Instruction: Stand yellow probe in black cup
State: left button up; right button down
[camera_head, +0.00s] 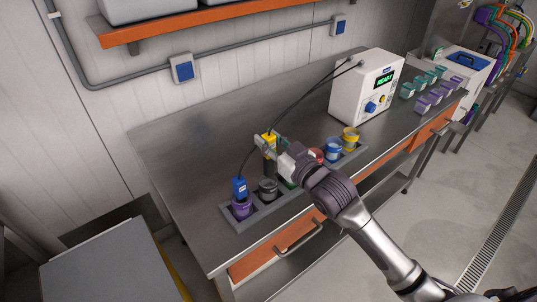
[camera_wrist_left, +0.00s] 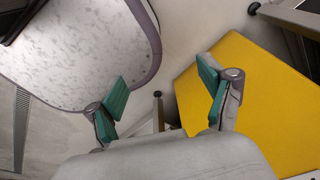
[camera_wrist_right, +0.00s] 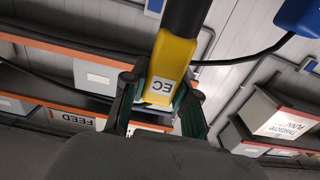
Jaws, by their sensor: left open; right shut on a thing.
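The yellow probe (camera_head: 268,140) is held upright in my right gripper (camera_head: 264,149), above the bench and behind the cup rack. The probe's lower end is hard to make out. My left gripper (camera_wrist_left: 162,95) is open and empty, away from the bench, and shows only in the left wrist view.
A blue probe (camera_head: 239,187) stands in the purple cup (camera_head: 242,209), left of the black cup. Red, blue (camera_head: 334,150) and yellow cups fill the rack's right part; my arm partly covers a green one. Cables run to the white meter (camera_head: 367,91). The bench's left is clear.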

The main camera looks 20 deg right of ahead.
aim_at(272, 171)
notch_tip(272, 171, down, 2)
jog(key=shift+w+f+b, duration=0.1)
jog(key=shift+w+b, duration=0.05)
jog(key=shift+b, duration=0.2)
jog(key=shift+a+f+b, duration=0.1)
jog(key=shift+f+b, duration=0.3)
jog(key=shift+b, duration=0.05)
jog(key=shift+f, duration=0.3)
notch_tip(272, 171, down, 4)
jog(key=b, duration=0.4)
jog(key=shift+r, duration=0.25)
jog(key=shift+f+b, duration=0.65)
pick_arm(q)
notch_tip(272, 171, down, 8)
jog(key=s+a, duration=0.1)
jog(key=shift+s, duration=0.25)
jog(key=shift+a+f, duration=0.1)
pick_arm(e)
jog(key=shift+r, duration=0.1)
pick_arm(q)
jog(key=shift+a+r+p, duration=0.1)
jog(key=shift+r+p, duration=0.55)
jog(key=shift+p, duration=0.05)
jog(key=shift+s+f+b, duration=0.1)
jog(key=shift+f+b, duration=0.2)
jog(key=shift+f, duration=0.05)
pick_arm(e)
jog(key=shift+f, duration=0.6)
